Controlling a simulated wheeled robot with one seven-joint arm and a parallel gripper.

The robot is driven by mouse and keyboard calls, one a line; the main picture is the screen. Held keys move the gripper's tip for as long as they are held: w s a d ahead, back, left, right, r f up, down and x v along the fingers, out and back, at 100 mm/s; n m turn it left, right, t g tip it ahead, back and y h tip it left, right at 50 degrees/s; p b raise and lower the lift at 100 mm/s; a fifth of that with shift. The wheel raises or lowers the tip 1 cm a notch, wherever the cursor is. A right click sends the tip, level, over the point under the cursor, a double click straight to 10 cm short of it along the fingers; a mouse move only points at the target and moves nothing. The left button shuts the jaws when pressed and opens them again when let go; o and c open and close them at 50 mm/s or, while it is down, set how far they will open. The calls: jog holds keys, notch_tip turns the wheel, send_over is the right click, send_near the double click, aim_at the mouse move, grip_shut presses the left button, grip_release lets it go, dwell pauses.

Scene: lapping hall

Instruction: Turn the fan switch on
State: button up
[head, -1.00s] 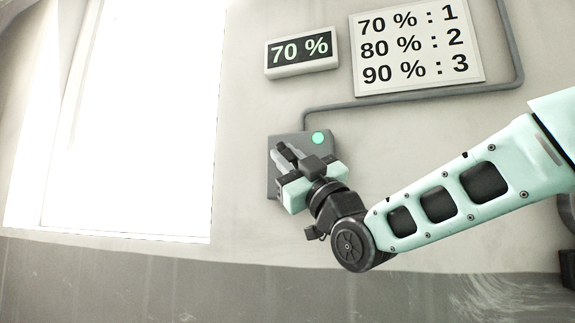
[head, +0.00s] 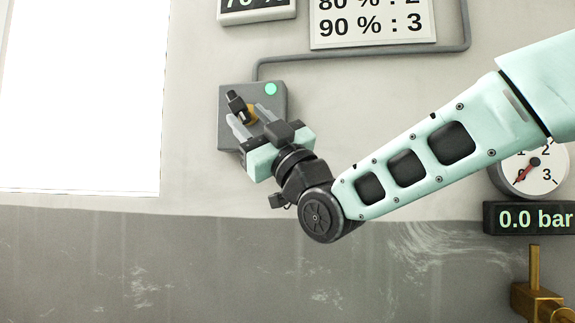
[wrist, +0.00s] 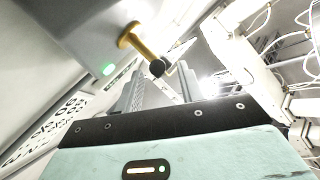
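The fan switch is a grey wall box (head: 228,135) with a yellow lever (head: 251,113) ending in a black knob (head: 235,101). The lever points up and left in the head view. A green lamp (head: 271,88) glows on the box. My gripper (head: 250,120) is in front of the box, its fingers apart with nothing held. In the wrist view the black knob (wrist: 157,68) appears in the gap between my fingertips (wrist: 160,82). I cannot tell whether they touch it. My fingers partly cover the lever in the head view.
At right are a round gauge (head: 534,170), a "0.0 bar" display (head: 530,218) and a brass valve (head: 535,300). The wall below the box is clear.

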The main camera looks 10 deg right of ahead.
jog(key=b+v, duration=0.1)
jog(key=v, duration=1.2)
jog(key=shift+b, duration=0.35)
jog(key=shift+f, duration=0.1)
